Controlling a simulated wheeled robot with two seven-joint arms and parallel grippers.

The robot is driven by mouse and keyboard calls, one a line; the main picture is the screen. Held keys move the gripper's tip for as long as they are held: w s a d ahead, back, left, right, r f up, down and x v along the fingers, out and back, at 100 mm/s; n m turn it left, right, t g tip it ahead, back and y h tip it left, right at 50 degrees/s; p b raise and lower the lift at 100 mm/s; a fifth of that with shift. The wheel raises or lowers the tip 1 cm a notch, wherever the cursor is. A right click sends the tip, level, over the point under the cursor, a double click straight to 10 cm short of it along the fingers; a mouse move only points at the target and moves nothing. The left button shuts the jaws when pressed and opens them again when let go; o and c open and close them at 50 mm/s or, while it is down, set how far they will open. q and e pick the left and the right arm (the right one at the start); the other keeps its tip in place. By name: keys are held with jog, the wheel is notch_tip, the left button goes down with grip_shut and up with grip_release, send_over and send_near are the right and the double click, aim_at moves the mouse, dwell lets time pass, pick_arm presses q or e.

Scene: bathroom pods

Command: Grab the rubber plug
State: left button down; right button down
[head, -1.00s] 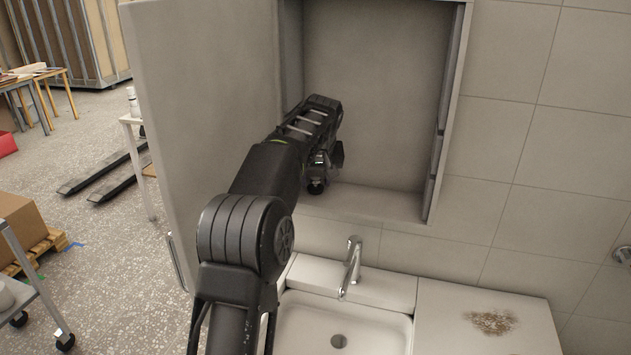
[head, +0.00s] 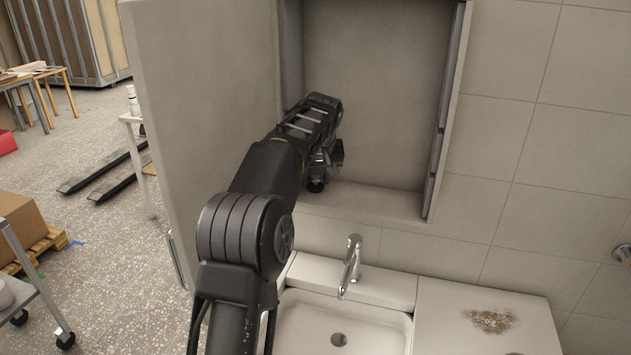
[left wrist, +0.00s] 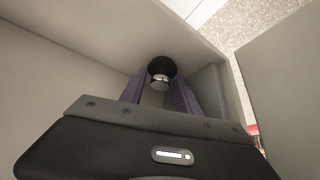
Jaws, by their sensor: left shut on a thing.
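The rubber plug (left wrist: 161,68) is a round black piece with a shiny metal part facing the camera. In the left wrist view it sits between the fingertips of my left gripper (left wrist: 162,85). The gripper is shut on it, inside the open wall cabinet (head: 375,95). In the head view my left gripper (head: 318,180) is low in the cabinet, near its left side and just over its bottom board. The plug is hard to tell from the dark fingers there. I cannot tell whether it still touches the board. My right gripper is not in view.
The cabinet door (head: 195,110) stands open on the left, close to my arm. The cabinet's side walls enclose the gripper. Below are a tap (head: 351,265) and a sink (head: 375,325). A counter (head: 450,335) with a brown stain is at the right.

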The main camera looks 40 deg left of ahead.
aim_at(316, 177)
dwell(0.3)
pick_arm(q)
jog(key=shift+d+r+b, duration=0.2)
jog(key=shift+r+b, duration=0.2)
notch_tip(316, 177, up, 7)
jog(key=shift+f+p, duration=0.1)
jog(key=shift+p, duration=0.8)
jog(key=shift+s+d+f+b, duration=0.3)
jog(key=shift+d+f+b, duration=0.4)
jog(key=shift+b, duration=0.5)
jog(key=s+d+b, duration=0.1)
jog(key=d, duration=0.1)
jog(key=s+d+b, duration=0.1)
jog(key=d+b, duration=0.1)
jog(key=s+d+b, duration=0.1)
jog(key=d, duration=0.1)
jog(key=shift+s+d+b, duration=0.1)
jog(key=shift+d+b, duration=0.2)
jog(key=s+d, duration=0.5)
jog(key=d, duration=0.4)
jog(key=shift+d+r+p, duration=0.3)
jog(key=shift+r+p, duration=0.1)
jog(key=shift+w, duration=0.1)
